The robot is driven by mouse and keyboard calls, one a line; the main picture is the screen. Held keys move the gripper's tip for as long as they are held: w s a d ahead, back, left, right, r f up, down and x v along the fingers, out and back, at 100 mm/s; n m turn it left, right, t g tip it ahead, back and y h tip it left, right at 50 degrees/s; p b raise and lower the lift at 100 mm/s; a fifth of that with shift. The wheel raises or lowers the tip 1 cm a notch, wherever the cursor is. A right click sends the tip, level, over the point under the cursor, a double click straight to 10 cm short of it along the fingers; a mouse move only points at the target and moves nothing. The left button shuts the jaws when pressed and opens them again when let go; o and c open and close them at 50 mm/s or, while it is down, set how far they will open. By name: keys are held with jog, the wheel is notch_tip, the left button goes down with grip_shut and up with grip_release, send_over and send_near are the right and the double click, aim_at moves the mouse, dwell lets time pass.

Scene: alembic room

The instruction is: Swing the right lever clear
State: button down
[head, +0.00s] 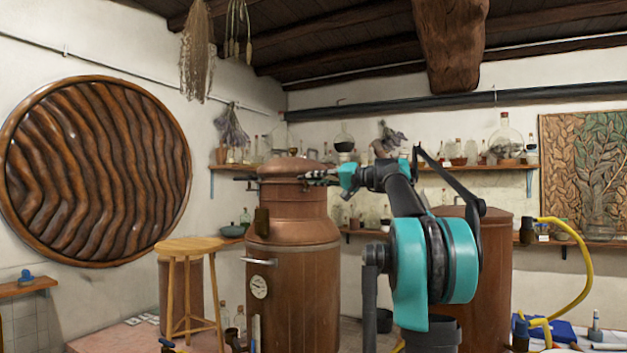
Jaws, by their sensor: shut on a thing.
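The copper still (292,230) stands in the middle of the head view, with a domed lid (299,166) on its neck. A dark left lever (243,179) sticks out from the left side of the rim below the lid. My gripper (312,177) reaches in from the right at the same height, at the right side of the rim. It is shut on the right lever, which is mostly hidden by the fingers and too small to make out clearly.
A wooden stool (187,247) stands left of the still. A second copper vessel (484,270) is at the right, behind my arm. A yellow hose (588,265) curves over the right bench. Shelves with glassware (505,138) line the back wall.

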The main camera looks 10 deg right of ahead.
jog(key=shift+w+d+n+g+y, duration=0.15)
jog(key=shift+w+n+g+y, duration=0.1)
jog(key=shift+n+g+y, duration=0.45)
jog(key=shift+w+d+n+g+y, duration=0.1)
jog(key=shift+w+n+g+y, duration=0.2)
jog(key=shift+n+g, duration=0.7)
jog(key=shift+w+d+n+g+y, duration=0.15)
jog(key=shift+n+g+y, duration=0.4)
jog(key=shift+g, duration=0.65)
jog(key=shift+w+n+g+y, duration=0.2)
jog(key=shift+n+g, duration=0.25)
jog(key=shift+g, duration=0.35)
jog(key=c, duration=1.5)
grip_release()
jog(key=shift+c, duration=0.2)
jog(key=v, duration=0.7)
jog(key=shift+d, duration=0.25)
jog(key=shift+s, duration=0.1)
